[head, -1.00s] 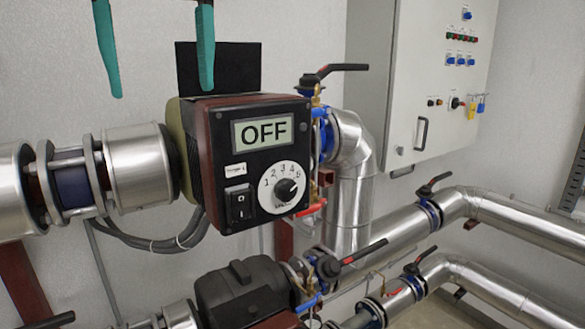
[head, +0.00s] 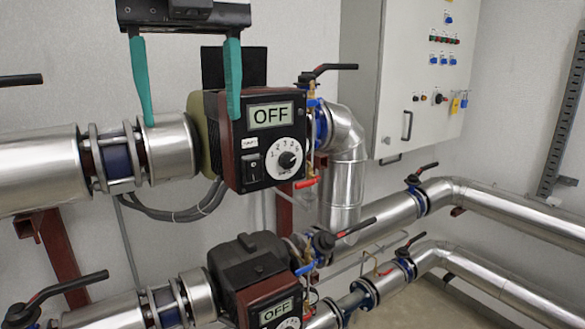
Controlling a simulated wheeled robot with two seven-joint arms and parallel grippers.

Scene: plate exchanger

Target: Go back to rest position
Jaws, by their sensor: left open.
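My left gripper (head: 190,82) hangs down from the top of the head view. Its two green fingers are spread wide with nothing between them. The right finger overlaps the top left corner of the upper pump controller (head: 277,162) in the picture. I cannot tell whether it touches. The left finger overlaps the silver pipe end. The controller is a dark red box with a black face, a display reading OFF, a numbered dial and a rocker switch. My right gripper is not in view.
A second pump (head: 265,283), also reading OFF, sits below. Silver pipes (head: 455,190) with black-handled valves (head: 325,72) run around the pumps. A grey control cabinet (head: 365,70) hangs at the upper right. Bare wall (head: 520,60) lies right of the cabinet.

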